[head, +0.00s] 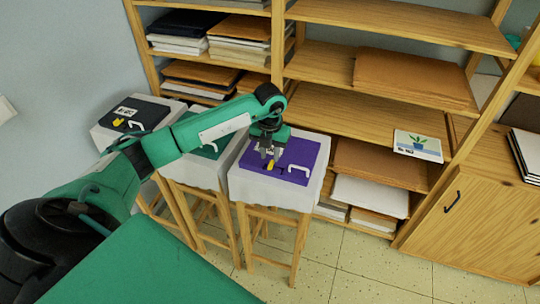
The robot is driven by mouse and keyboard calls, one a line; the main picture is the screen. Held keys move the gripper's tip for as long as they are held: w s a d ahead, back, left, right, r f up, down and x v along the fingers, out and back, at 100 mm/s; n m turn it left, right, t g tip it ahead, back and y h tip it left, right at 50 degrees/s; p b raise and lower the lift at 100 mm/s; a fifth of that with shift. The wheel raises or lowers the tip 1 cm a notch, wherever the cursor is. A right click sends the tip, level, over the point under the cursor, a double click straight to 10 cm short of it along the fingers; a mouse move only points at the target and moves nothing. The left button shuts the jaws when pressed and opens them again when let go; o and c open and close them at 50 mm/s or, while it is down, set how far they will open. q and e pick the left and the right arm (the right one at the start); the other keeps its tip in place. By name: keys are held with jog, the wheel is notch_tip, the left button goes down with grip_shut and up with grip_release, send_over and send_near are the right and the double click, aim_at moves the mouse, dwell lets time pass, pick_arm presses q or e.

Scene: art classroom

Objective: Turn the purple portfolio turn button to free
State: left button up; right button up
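The purple portfolio (311,149) lies flat on a stool draped with a white cloth. It has a white handle (299,170) near its front right. Its yellow turn button (271,168) shows just below my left gripper's fingertips; its exact angle is too small to tell. My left gripper (271,159) points down over the portfolio from the left and back, with its fingers apart just above or beside the button. Whether they touch it I cannot tell. The gripper hides part of the portfolio's label. My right gripper is out of view.
A dark portfolio (146,110) and a green portfolio (209,150) lie on similar stools to the left, the green one partly under my arm. Wooden shelves (330,65) with stacked boards stand behind. A cabinet (480,215) is at the right. Floor is clear in front right.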

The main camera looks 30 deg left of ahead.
aim_at(270, 163)
pick_arm(q)
jog(key=shift+f+p, duration=0.35)
jog(key=shift+f, duration=1.35)
grip_shut()
